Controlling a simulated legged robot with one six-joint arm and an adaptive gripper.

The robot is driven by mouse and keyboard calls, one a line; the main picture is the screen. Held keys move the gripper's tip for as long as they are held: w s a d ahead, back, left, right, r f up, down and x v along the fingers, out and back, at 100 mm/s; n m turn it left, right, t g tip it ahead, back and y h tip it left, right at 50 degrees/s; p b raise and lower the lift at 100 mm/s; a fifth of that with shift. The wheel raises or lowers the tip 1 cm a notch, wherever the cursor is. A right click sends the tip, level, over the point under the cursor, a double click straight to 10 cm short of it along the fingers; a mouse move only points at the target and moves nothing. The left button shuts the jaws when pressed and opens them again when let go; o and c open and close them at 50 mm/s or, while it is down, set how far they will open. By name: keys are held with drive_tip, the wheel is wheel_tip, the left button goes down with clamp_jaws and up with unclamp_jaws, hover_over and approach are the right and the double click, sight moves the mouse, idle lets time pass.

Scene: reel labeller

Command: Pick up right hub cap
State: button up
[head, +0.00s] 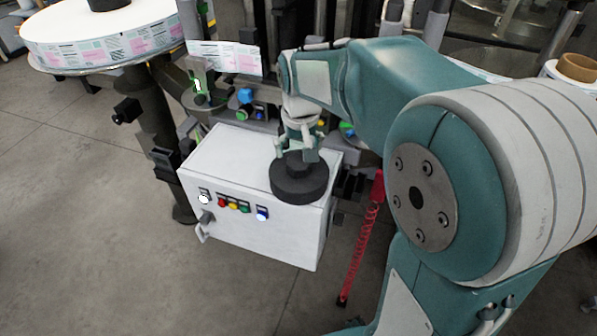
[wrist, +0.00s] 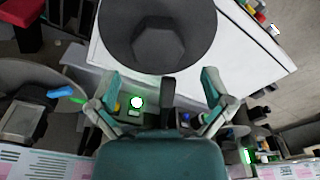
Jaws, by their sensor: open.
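The hub cap is a dark grey disc with a raised hexagonal knob (head: 298,187). It lies flat on the right part of the white control box's top. In the wrist view the hub cap (wrist: 158,50) is at the top centre, partly cut off by the frame edge. My gripper (head: 297,155) is over the hub cap's far side in the head view, fingers pointing down. In the wrist view my gripper (wrist: 160,78) has its two fingers spread wide with nothing between them, and the knob appears beyond the fingertips. I cannot tell the exact height gap.
The white box (head: 225,165) has coloured buttons on its front. A large label reel (head: 100,45) stands at the upper left, and a label strip (head: 225,57) runs behind the box. A red coiled cable (head: 358,250) hangs right of the box. The floor at left is clear.

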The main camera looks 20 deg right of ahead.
sight(299, 161)
drive_tip(key=f, duration=0.3)
drive_tip(key=w+f, duration=0.1)
drive_tip(key=shift+d+f, duration=0.1)
drive_tip(key=shift+f, duration=0.3)
drive_tip(key=shift+s, duration=0.1)
drive_tip(key=c, duration=1.1)
